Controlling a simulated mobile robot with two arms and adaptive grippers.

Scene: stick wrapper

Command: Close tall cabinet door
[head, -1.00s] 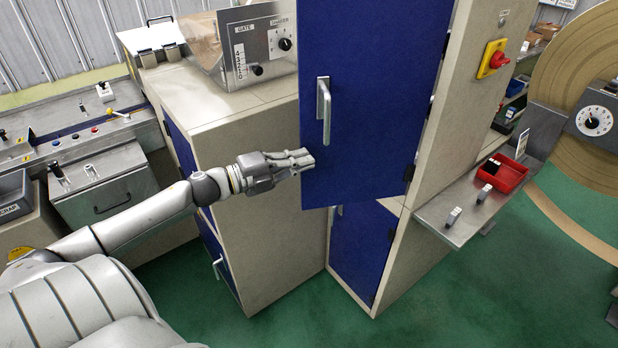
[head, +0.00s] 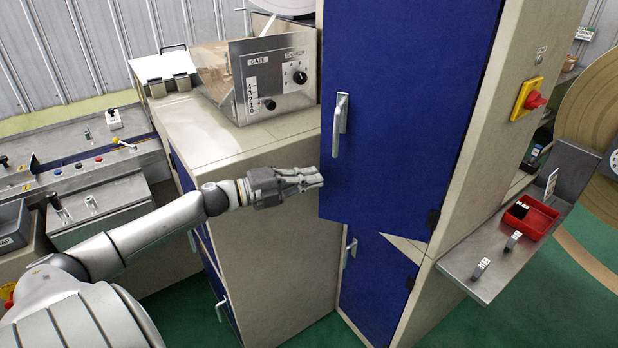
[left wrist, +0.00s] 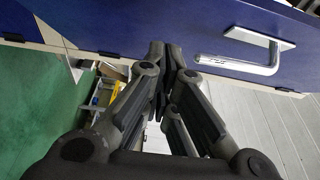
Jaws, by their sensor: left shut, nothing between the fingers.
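The tall blue cabinet door (head: 415,110) stands ajar, with its lower edge swung out over the lower cabinet. Its silver handle (head: 340,125) is near the left edge. My left gripper (head: 318,180) is shut and empty, its fingertips at the door's lower left edge, below the handle. I cannot tell whether they touch the door. In the left wrist view the shut fingers (left wrist: 165,50) point toward the blue door panel (left wrist: 120,25), with the door handle (left wrist: 235,60) to the right. My right gripper is not in view.
A beige machine cabinet with a control box (head: 275,80) stands left of the door. A lower blue door (head: 375,285) is below. A metal shelf with a red tray (head: 530,218) juts out at right. A red switch (head: 534,100) sits on the side panel.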

